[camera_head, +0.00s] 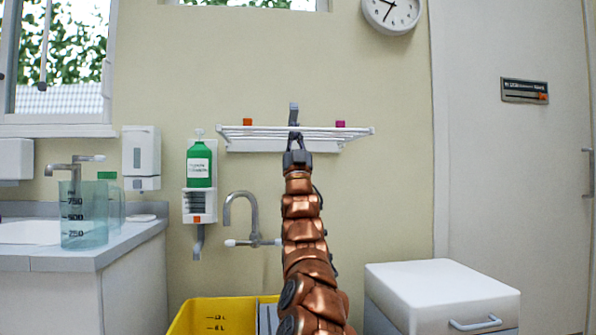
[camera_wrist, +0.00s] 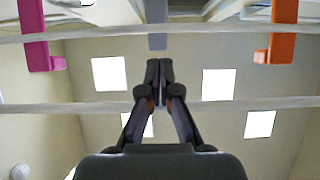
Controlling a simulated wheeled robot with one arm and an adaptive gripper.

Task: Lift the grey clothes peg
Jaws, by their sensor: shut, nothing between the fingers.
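The grey clothes peg (camera_head: 293,113) hangs over the middle of a white wall-mounted drying rack (camera_head: 355,131). In the wrist view the grey peg (camera_wrist: 157,28) shows at the top centre, hanging over a rail with its lower end downward. My gripper (camera_head: 296,138) is directly below the peg, its arm reaching up from the bottom of the picture. In the wrist view my gripper (camera_wrist: 158,66) has its fingertips together, empty, in line with the peg and just short of its lower end in the picture. The true distance between them is hard to tell.
An orange peg (camera_head: 247,121) and a magenta peg (camera_head: 340,124) sit on the rack, one on each side. A green bottle (camera_head: 199,165) stands in a wall holder at left. Below are a tap (camera_head: 254,236), a yellow bin (camera_head: 205,313) and a white-topped cabinet (camera_head: 440,285).

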